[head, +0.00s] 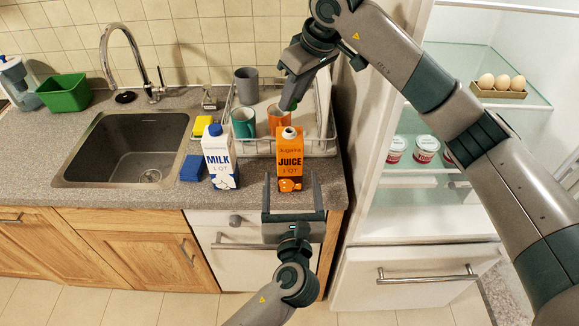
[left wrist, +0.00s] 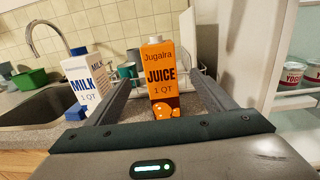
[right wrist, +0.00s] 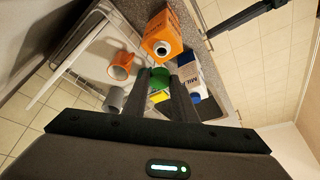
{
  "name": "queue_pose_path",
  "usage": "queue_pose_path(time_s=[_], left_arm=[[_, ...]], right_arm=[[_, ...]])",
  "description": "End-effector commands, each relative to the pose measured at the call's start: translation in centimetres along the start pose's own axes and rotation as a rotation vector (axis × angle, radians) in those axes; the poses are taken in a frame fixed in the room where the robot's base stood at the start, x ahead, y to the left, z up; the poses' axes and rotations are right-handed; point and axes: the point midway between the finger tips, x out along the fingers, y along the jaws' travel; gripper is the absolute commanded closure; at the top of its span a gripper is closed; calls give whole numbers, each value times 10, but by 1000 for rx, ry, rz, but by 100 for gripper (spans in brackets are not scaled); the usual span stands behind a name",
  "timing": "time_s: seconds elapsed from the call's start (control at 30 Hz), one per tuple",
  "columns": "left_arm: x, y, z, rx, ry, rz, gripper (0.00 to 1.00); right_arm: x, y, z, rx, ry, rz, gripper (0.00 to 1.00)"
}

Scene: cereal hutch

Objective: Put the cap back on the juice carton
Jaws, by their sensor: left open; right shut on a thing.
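The orange juice carton (head: 289,160) stands upright near the counter's front edge. Its white spout (right wrist: 162,48) is uncovered and shows a dark opening. My left gripper (head: 292,182) is open in front of the carton, its fingers apart on either side of it. The left wrist view shows the carton (left wrist: 160,78) between those fingers, with no visible grip. My right gripper (head: 288,103) is above and behind the carton, pointing down near the spout. In the right wrist view it is shut on a green cap (right wrist: 159,80), partly hidden by the fingers.
A milk carton (head: 218,157) with a blue cap stands left of the juice. Behind are a teal mug (head: 242,122), an orange mug (head: 277,117) and a grey mug (head: 246,84) on a dish rack (head: 325,145). The sink (head: 115,150) is left; the open fridge (head: 425,200) is right.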

Motion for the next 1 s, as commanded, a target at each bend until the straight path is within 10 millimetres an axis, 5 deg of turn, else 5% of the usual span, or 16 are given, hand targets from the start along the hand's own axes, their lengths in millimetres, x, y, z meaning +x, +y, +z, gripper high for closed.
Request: queue_pose_path(time_s=[0.37,1.0], left_arm=[[21,0,0,0,-2,0,23],[110,0,0,1,-1,0,23]], right_arm=[[0,0,0,1,0,0,95],[0,0,0,1,0,0,95]])
